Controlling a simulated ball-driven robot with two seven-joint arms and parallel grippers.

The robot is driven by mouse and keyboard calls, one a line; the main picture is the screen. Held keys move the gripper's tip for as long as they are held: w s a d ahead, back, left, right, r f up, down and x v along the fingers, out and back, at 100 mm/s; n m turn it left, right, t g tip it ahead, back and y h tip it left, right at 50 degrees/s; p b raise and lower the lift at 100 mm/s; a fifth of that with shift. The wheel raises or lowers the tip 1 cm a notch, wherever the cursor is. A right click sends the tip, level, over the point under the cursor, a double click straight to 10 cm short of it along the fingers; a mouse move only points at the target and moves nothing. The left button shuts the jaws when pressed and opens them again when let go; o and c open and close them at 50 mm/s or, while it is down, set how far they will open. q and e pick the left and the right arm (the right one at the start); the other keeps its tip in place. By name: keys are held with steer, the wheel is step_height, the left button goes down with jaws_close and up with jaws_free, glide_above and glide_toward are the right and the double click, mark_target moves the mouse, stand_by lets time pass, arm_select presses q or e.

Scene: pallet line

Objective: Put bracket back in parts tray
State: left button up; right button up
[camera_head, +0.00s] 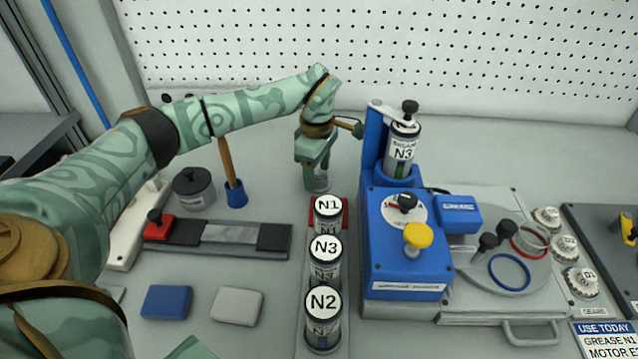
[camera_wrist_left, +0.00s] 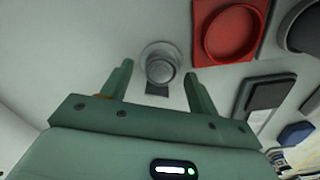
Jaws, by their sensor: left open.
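My left gripper (camera_head: 313,180) points down at the back of the bench, left of the blue machine. It is open, and in the left wrist view its fingers (camera_wrist_left: 160,72) stand either side of a small grey round part (camera_wrist_left: 160,64) with a clear rim and a dark tab. The same part shows low beside the fingertips in the head view (camera_head: 322,182). I cannot tell whether the fingers touch it, or whether it is the bracket. I cannot make out a parts tray for certain.
Canisters N1 (camera_head: 328,214), N3 (camera_head: 325,258) and N2 (camera_head: 322,318) stand in a row in front of the gripper. A red square holder (camera_wrist_left: 230,32) is close by. The blue machine (camera_head: 408,243) stands right; a blue cup with a wooden handle (camera_head: 236,194) stands left.

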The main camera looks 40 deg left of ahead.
arm_select(q)
steer(key=shift+f, duration=0.3)
steer(key=shift+r, duration=0.15)
steer(key=c, duration=1.2)
steer(key=shift+c, duration=0.2)
